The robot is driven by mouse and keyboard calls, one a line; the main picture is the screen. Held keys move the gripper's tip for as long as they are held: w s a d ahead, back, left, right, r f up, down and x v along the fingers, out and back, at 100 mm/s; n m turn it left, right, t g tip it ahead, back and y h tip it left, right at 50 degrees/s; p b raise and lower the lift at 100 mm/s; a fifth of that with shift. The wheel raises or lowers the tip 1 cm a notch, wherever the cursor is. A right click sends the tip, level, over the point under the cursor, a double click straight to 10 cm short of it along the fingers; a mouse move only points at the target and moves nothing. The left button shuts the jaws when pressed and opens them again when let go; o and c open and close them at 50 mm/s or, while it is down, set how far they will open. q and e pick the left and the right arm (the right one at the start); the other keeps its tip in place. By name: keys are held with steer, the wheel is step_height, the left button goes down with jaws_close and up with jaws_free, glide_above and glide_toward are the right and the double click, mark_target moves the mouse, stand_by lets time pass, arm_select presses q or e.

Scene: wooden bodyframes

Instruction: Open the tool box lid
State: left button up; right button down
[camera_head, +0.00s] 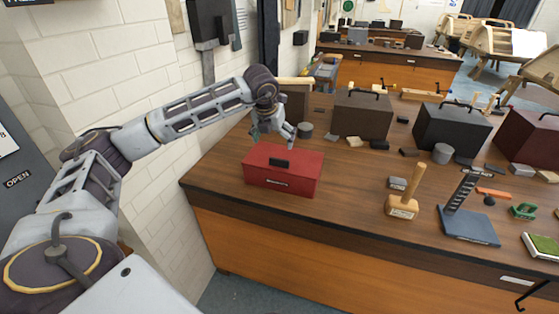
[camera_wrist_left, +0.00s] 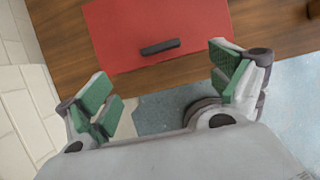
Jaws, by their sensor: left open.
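A red tool box (camera_head: 283,180) with a dark handle on its lid stands near the left front of the wooden workbench. Its lid is closed. My left gripper (camera_head: 274,132) is above the back of the tool box in the head view, apart from it. In the left wrist view the red lid (camera_wrist_left: 120,30) and its dark handle (camera_wrist_left: 160,46) lie beyond the spread green-padded fingers of the left gripper (camera_wrist_left: 165,95). The left gripper is open and empty. My right gripper does not show.
A white brick wall (camera_head: 120,70) is at the left.

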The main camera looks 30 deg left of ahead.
mark_target(279, 159)
arm_select(q)
steer(key=p+x, duration=0.2)
steer(key=x, duration=1)
steer(key=shift+w+f+p, duration=0.15)
steer(key=shift+f+p, duration=0.15)
steer(key=shift+w+f, duration=0.2)
steer(key=shift+f, duration=0.35)
steer(key=c, duration=1.5)
steer(key=shift+o, duration=0.2)
steer(key=shift+w+a+r, duration=0.1)
steer(key=shift+w+r, duration=0.05)
steer(key=shift+r, duration=0.2)
